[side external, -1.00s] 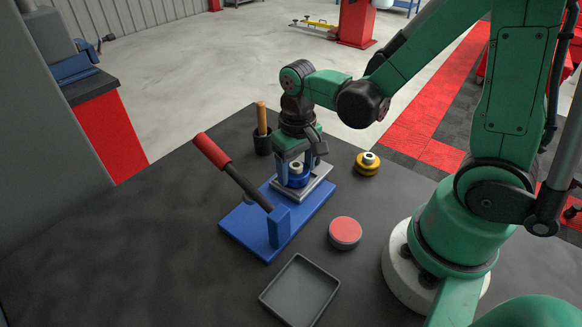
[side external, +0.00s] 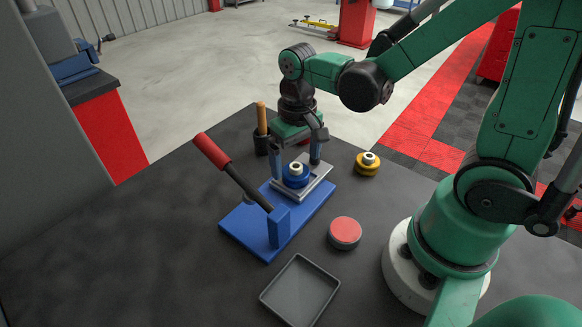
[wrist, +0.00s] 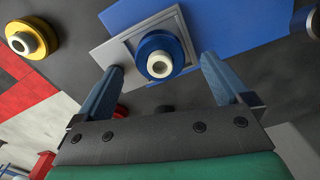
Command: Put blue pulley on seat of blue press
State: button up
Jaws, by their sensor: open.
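The blue pulley (side external: 295,176), with a pale hub, rests on the grey square seat (side external: 316,186) of the blue press (side external: 245,232). My gripper (side external: 295,163) is open above and slightly behind the pulley. Its two blue fingers stand apart in the wrist view (wrist: 158,75), with nothing between their tips touching the pulley that I can make out. The press has a dark lever with a red handle (side external: 211,151), raised to the left.
A yellow pulley (side external: 367,164) stands right of the press. A red-topped round tin (side external: 345,232) and an empty grey tray (side external: 300,290) are in front. A dark cup with a wooden handle (side external: 261,118) stands behind. The left of the table is clear.

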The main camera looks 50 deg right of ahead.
aim_at(294, 170)
notch_tip(294, 170, up, 8)
jog(key=a+n+t, duration=0.1)
jog(key=n+t, duration=0.2)
jog(key=t, duration=0.4)
jog(key=shift+s, duration=0.15)
